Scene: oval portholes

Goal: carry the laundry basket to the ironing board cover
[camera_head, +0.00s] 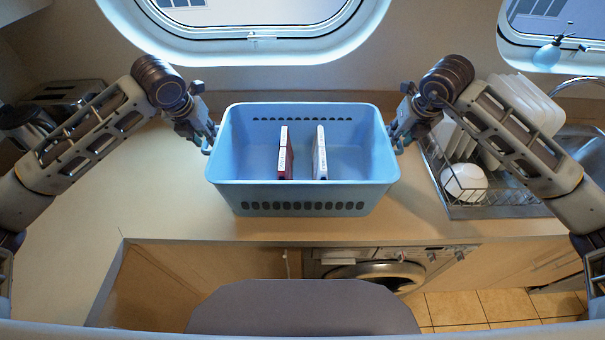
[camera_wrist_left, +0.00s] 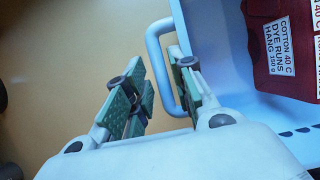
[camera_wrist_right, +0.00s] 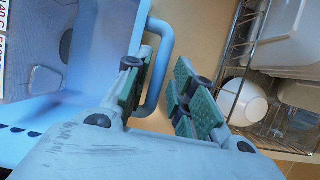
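The blue laundry basket (camera_head: 300,190) stands upright on the wooden counter, with a dark red labelled item (camera_head: 285,155) and a pale labelled item (camera_head: 320,155) inside. In the left wrist view the red label reads "COTTON 40 C DYE RUNS HANG 150 g". My left gripper (camera_head: 212,140) is at the basket's left handle (camera_wrist_left: 155,50), fingers apart on either side of its bar. My right gripper (camera_head: 394,137) is at the right handle (camera_wrist_right: 165,45), fingers also apart around the bar. I cannot make out an ironing board cover for certain.
A dish rack (camera_head: 490,208) with white dishes and a sink stand close on the right. A toaster (camera_head: 65,98) stands at the back left. A window (camera_head: 250,35) is behind. The counter (camera_head: 150,205) left of the basket is clear. A washing machine (camera_head: 375,270) is below the front edge.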

